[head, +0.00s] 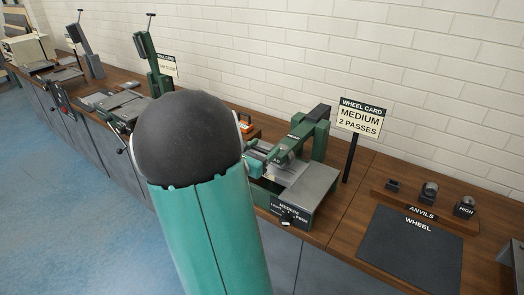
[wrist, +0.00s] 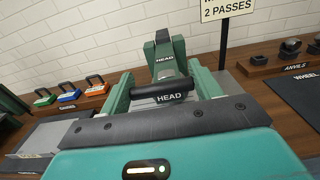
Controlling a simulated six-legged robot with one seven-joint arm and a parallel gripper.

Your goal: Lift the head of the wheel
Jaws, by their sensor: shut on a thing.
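The wheel's head is a green arm with a HEAD label (wrist: 163,62) in the wrist view; it also shows in the head view (head: 290,143), sloping down over the machine's grey bed. A black handle bar marked HEAD (wrist: 168,98) crosses its near end. In the head view my arm covers the left of the machine and most of the grip.
A WHEEL CARD sign (head: 361,117) reading MEDIUM, 2 PASSES stands right of the machine. Further right are an ANVILS rack (head: 424,212) and an empty dark WHEEL mat (head: 410,250). Small colored handled blocks (wrist: 68,97) sit at left. Other machines line the bench, against a white brick wall.

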